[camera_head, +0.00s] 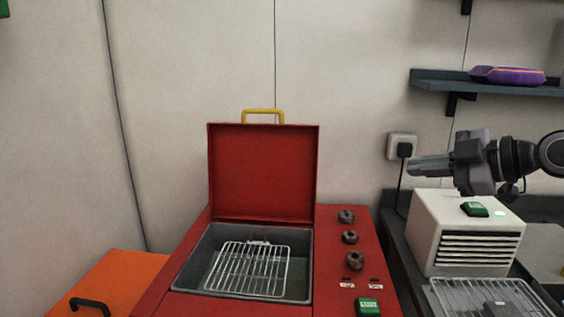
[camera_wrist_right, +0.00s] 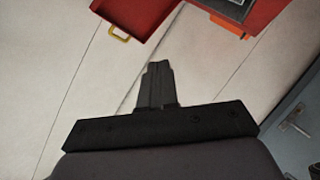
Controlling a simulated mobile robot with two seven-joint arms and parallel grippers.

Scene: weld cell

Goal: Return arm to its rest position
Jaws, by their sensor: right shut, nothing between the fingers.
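My right gripper (camera_head: 428,165) comes in from the right in the head view, held in the air above the white vented box and pointing left. Its fingers are together with nothing between them. In the right wrist view the shut fingers (camera_wrist_right: 158,84) show at the middle, in front of the pale wall. My left gripper is in neither view.
A red cabinet (camera_head: 345,290) stands at the centre with its red lid (camera_head: 262,170) raised and a wire rack (camera_head: 248,268) inside. The white vented box (camera_head: 440,235) is on the dark counter at right. A shelf (camera_head: 485,87) holds a purple case (camera_head: 507,75).

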